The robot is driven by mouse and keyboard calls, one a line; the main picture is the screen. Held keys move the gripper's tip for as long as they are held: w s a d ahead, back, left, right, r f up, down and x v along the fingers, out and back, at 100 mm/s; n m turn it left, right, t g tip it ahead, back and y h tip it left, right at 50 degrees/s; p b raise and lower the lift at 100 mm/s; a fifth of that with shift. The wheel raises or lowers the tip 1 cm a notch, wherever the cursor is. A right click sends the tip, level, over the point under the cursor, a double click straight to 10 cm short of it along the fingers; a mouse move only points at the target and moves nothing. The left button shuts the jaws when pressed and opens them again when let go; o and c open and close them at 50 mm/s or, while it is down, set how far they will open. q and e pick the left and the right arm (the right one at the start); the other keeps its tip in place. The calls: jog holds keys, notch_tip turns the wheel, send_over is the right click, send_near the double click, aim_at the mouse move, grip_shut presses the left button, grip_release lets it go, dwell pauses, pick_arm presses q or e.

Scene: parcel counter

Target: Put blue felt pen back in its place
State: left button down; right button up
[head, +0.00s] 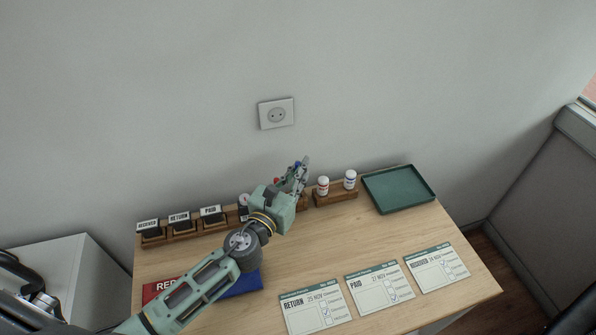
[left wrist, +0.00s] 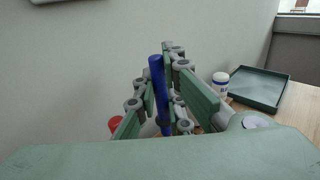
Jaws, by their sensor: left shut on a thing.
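My left gripper (head: 300,172) is at the back of the counter, above a small wooden holder (head: 303,202) that it largely hides. It is shut on the blue felt pen (left wrist: 158,88), which stands nearly upright, slightly tilted, between the fingers in the left wrist view. In the head view only a bit of blue shows at the fingers. A red-capped pen (head: 277,181) shows just left of the gripper, and its red end also shows in the left wrist view (left wrist: 115,123). The pen's lower end and the holder's slots are hidden. My right gripper is not in view.
Stamps in a wooden rack (head: 182,232) stand left. Two bottles (head: 323,186) in a wooden stand and a green tray (head: 400,188) are right. Red and blue pads (head: 240,284) lie partly under my arm. Several cards (head: 375,294) lie in front. The counter's middle is clear.

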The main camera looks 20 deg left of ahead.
pick_arm(q)
jog(key=shift+f+b, duration=0.7)
jog(key=shift+f, duration=0.15)
jog(key=shift+f+b, duration=0.95)
jog(key=shift+f, duration=0.05)
jog(key=c, duration=2)
grip_release()
jog(key=shift+c, duration=0.2)
jog(key=shift+s, duration=0.1)
jog(key=shift+s+a, duration=0.25)
jog(key=shift+s, duration=1)
jog(key=shift+s+a, duration=0.2)
jog(key=shift+s, duration=1.05)
jog(key=shift+o, duration=0.3)
jog(key=o, duration=0.5)
